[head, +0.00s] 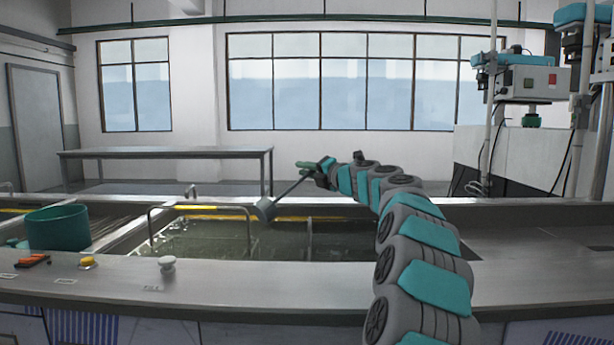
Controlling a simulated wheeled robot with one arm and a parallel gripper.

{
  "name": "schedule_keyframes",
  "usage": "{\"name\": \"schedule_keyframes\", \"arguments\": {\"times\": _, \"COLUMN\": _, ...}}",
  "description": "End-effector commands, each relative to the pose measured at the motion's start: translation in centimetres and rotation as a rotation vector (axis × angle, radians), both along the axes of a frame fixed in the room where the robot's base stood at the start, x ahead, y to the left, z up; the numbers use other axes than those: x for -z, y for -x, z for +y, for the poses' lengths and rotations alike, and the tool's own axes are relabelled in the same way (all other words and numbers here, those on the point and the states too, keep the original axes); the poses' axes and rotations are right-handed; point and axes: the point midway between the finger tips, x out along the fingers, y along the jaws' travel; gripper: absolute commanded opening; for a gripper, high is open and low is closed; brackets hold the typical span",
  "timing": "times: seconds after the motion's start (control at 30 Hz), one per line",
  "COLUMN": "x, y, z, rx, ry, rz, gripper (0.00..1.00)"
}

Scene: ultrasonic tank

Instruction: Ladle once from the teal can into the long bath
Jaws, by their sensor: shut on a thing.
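My gripper (322,170) is shut on the handle of a ladle (266,208). The ladle's handle slants down to the left, and its grey bowl hangs above the far side of the long bath, near the metal rail. Whether the bowl holds liquid cannot be told. The long bath (205,243) is a sunken tank with greenish liquid and a metal rim, in the middle of the counter. The teal can (58,228) stands upright on the left, well apart from the ladle. Its contents are hidden.
A metal rail (248,232) stands at the bath's left part. On the front ledge are a white knob (167,263), a yellow knob (87,262) and an orange-handled item (33,260). The counter right of the bath (530,260) is clear. Teal machines (530,75) stand at the back right.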

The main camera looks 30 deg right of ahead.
Motion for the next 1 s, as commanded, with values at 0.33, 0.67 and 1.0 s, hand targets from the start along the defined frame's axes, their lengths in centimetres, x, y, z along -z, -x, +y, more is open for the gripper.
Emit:
{"name": "schedule_keyframes", "arguments": {"times": 0.33, "x": -3.7, "y": 0.5, "z": 3.5, "rx": 0.000, "ry": 0.332, "rz": -0.049, "gripper": 0.00}}
{"name": "schedule_keyframes", "arguments": {"times": 0.67, "x": -6.2, "y": 1.2, "z": 7.6, "rx": -0.002, "ry": 0.646, "rz": -0.095, "gripper": 0.00}}
{"name": "schedule_keyframes", "arguments": {"times": 1.0, "x": -7.3, "y": 1.7, "z": 11.6, "rx": -0.003, "ry": 0.921, "rz": -0.133, "gripper": 0.00}}
